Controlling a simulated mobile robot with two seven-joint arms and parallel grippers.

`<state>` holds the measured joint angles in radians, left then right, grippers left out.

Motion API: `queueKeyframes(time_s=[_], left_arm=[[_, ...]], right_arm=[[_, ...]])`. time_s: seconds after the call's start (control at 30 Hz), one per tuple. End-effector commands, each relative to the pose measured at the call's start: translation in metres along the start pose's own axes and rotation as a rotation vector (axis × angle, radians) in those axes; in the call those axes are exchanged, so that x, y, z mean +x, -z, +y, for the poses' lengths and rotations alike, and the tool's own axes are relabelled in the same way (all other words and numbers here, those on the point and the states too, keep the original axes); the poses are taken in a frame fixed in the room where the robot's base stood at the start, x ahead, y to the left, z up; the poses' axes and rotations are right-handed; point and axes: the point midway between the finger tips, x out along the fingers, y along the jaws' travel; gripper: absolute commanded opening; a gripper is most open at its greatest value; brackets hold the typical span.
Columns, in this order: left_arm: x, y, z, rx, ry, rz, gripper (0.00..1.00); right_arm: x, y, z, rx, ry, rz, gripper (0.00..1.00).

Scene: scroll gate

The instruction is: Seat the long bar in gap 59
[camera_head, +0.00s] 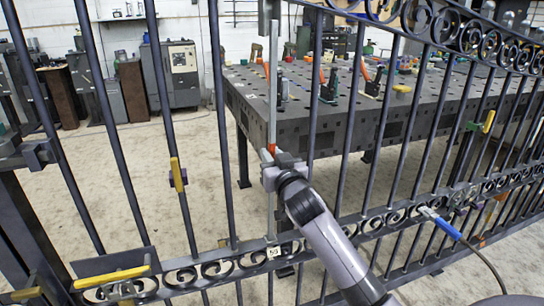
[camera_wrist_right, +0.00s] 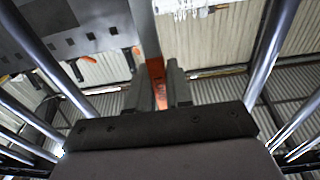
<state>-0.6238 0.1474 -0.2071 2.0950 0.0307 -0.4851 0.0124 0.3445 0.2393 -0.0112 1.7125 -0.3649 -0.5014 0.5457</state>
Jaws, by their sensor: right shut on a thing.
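The long bar (camera_head: 273,85) is a slim light-grey upright bar with an orange section. My right gripper (camera_head: 271,160) is shut around the bar at that orange section. In the right wrist view the orange part (camera_wrist_right: 157,80) lies between the two fingers (camera_wrist_right: 160,92). The bar stands close to upright among the dark gate bars. A white tag reading 59 (camera_head: 273,253) is on the lower scroll rail, below the bar. A grey block (camera_head: 268,16) is by the bar's top. I cannot tell whether either end sits in the gap. My left gripper is not in view.
Dark gate bars (camera_head: 219,120) stand on both sides of my right gripper. A grey work table (camera_head: 340,118) with clamps is behind the gate. A yellow-handled clamp (camera_head: 112,277) is at lower left, and a blue-handled tool (camera_head: 440,222) is on the right.

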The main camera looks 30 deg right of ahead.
Motion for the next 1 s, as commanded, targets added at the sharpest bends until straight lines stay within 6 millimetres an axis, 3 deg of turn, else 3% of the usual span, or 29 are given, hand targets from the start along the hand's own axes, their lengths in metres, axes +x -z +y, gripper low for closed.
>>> queueKeyframes(time_s=[1.0], left_arm=[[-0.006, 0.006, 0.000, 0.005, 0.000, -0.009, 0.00]], right_arm=[[0.015, -0.004, 0.000, 0.001, 0.000, -0.043, 0.00]])
